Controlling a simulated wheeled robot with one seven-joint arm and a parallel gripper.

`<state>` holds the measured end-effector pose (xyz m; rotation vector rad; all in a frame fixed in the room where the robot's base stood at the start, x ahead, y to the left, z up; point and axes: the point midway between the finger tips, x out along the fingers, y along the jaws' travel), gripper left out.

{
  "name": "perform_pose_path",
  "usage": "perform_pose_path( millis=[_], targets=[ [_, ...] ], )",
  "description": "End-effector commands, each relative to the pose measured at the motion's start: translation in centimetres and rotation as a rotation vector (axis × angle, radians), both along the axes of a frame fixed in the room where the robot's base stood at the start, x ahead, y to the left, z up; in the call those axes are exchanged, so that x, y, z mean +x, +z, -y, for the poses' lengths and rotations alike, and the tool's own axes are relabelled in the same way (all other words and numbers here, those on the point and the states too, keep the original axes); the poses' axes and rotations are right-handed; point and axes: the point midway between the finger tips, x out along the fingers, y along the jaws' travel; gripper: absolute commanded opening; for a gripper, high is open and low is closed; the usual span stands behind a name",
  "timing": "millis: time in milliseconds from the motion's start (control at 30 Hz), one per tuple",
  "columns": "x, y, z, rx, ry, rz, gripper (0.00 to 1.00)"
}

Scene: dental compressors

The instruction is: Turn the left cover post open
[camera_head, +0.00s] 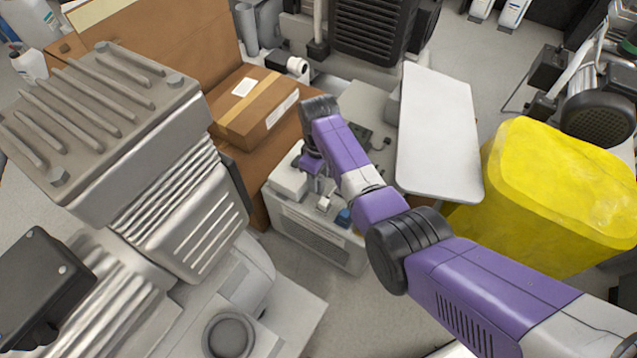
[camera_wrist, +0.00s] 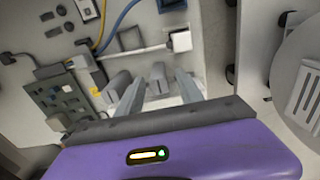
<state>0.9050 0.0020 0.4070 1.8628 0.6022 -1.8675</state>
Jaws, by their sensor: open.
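An open grey unit (camera_head: 310,237) stands on the floor in the middle of the head view, its inside partly hidden by my arm. My gripper (camera_head: 325,203) is over this unit. In the wrist view my gripper (camera_wrist: 157,97) is open, with its two grey fingers apart. Two small grey upright pieces show near the fingers: a left one (camera_wrist: 116,84) close to the left finger and another (camera_wrist: 158,78) between the fingers. They may be cover posts, but I cannot tell which is the left cover post or its turn state. I cannot tell whether the fingers touch either piece.
In the wrist view, a green circuit board (camera_wrist: 62,98), a yellow cable (camera_wrist: 100,30) and a white plug (camera_wrist: 180,40) lie near the fingers. A white panel (camera_head: 437,130) and a yellow bin (camera_head: 560,195) are right of the unit. A cardboard box (camera_head: 255,108) is behind left; a large compressor (camera_head: 175,190) fills the left.

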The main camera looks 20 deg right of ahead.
Motion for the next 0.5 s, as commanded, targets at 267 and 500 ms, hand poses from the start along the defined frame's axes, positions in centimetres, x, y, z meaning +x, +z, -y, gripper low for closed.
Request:
perform_pose_path(
  millis=[267,500],
  targets=[
    [0.06,-1.72,-0.02,0.0,0.0,0.001,0.44],
    [0.06,-1.68,-0.02,0.0,0.0,0.002,0.38]
  ],
)
